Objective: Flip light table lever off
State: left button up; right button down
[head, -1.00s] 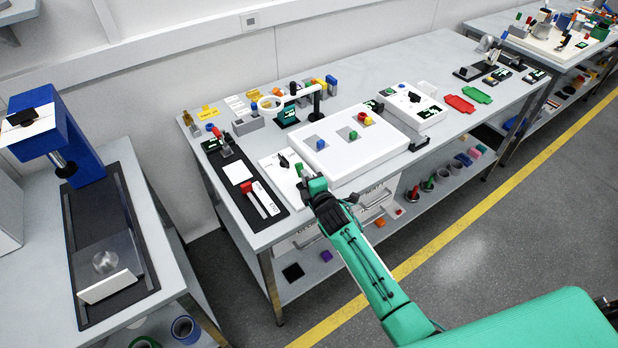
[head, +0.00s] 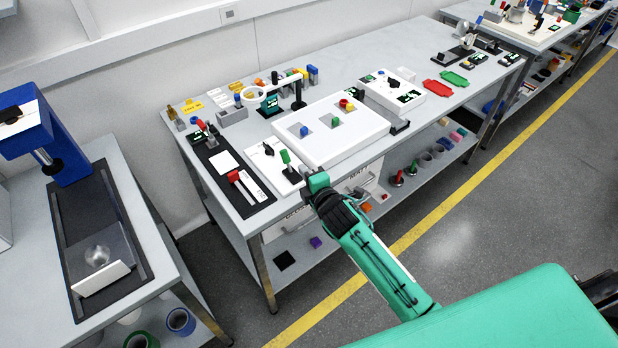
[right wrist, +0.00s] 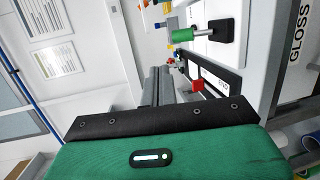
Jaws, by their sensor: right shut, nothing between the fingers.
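The light table (head: 345,145) is a white box with colored blocks set on its top. A white plate at its left end carries a lever with a green handle (head: 286,157), rising from a black base and leaning slightly to the back left in the picture. The green handle also shows in the right wrist view (right wrist: 183,35), with its black base to the right. My right gripper (head: 316,178) is shut and empty, in front and to the right of the lever, apart from it. Its fingers (right wrist: 158,86) show in the right wrist view. My left gripper is not in view.
A black panel (head: 222,178) with a red-handled slider (head: 234,176) lies left of the lever. A black knob (head: 268,149) is on the same white plate. The floor in front is clear.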

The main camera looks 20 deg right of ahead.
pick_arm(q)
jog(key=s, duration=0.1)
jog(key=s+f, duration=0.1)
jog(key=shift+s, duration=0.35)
pick_arm(e)
jog(key=shift+s+d+r, duration=0.1)
jog(key=shift+s+r, duration=0.25)
jog(key=shift+s, duration=0.25)
jog(key=shift+s+d+r, duration=0.1)
jog(key=shift+s+r, duration=0.2)
jog(key=shift+s, duration=0.3)
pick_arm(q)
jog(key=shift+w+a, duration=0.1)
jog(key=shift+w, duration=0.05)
